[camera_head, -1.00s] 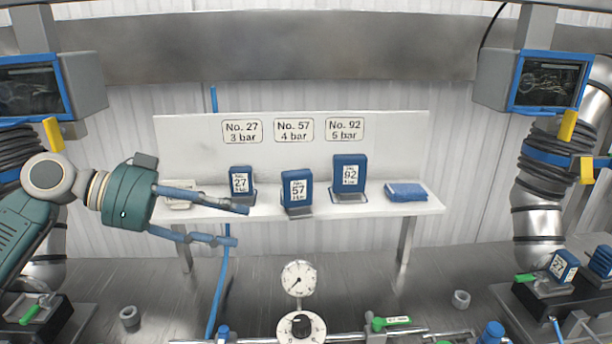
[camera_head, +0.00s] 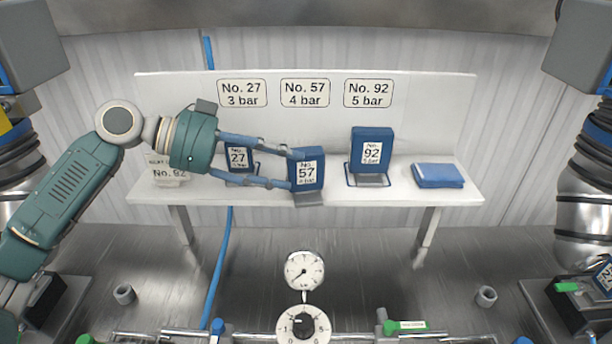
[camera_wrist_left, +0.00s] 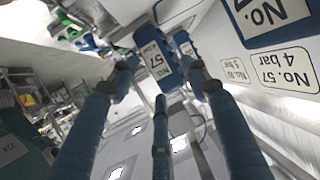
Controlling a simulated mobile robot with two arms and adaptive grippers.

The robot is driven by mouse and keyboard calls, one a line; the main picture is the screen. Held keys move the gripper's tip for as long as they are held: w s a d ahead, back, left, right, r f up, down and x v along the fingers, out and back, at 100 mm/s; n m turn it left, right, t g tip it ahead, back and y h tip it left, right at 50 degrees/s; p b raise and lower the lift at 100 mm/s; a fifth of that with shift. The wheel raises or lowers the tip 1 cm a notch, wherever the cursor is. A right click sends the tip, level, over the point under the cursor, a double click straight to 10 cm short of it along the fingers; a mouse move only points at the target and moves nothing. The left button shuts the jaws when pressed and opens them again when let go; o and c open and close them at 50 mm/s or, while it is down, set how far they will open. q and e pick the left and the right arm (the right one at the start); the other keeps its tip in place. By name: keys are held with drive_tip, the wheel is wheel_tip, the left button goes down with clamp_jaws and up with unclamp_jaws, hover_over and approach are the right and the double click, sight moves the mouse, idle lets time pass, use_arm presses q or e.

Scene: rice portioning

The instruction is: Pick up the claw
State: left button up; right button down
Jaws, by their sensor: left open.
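Blue claws stand on a white shelf (camera_head: 240,196): the No. 27 claw (camera_head: 238,158) at left, the No. 57 claw (camera_head: 307,170) in the middle and the taller No. 92 claw (camera_head: 371,152) at right. My left gripper (camera_head: 295,170) is open, its long blue fingers reaching from the left across the front of the No. 27 claw. Its fingertips are at the left side of the No. 57 claw. In the left wrist view the No. 57 claw (camera_wrist_left: 154,58) shows between the fingertips (camera_wrist_left: 158,72). Whether they touch it is unclear. My right gripper is not in view.
Labels above the shelf read No. 27 3 bar, No. 57 4 bar and No. 92 5 bar. A small card (camera_head: 168,172) stands at the shelf's left end. A folded blue cloth (camera_head: 438,175) lies at right. A gauge (camera_head: 304,271) stands in front.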

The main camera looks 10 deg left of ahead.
sight(324, 173)
use_arm(q)
drive_tip(key=p+x, duration=0.3)
drive_tip(key=x, duration=0.1)
drive_tip(key=shift+w+d+f, duration=0.1)
drive_tip(key=shift+w, duration=0.05)
drive_tip(key=shift+w+d+f, duration=0.2)
drive_tip(key=shift+d+f, duration=0.15)
drive_tip(key=shift+d, duration=0.05)
drive_tip(key=shift+a, duration=0.1)
clamp_jaws()
drive_tip(key=shift+r, duration=0.15)
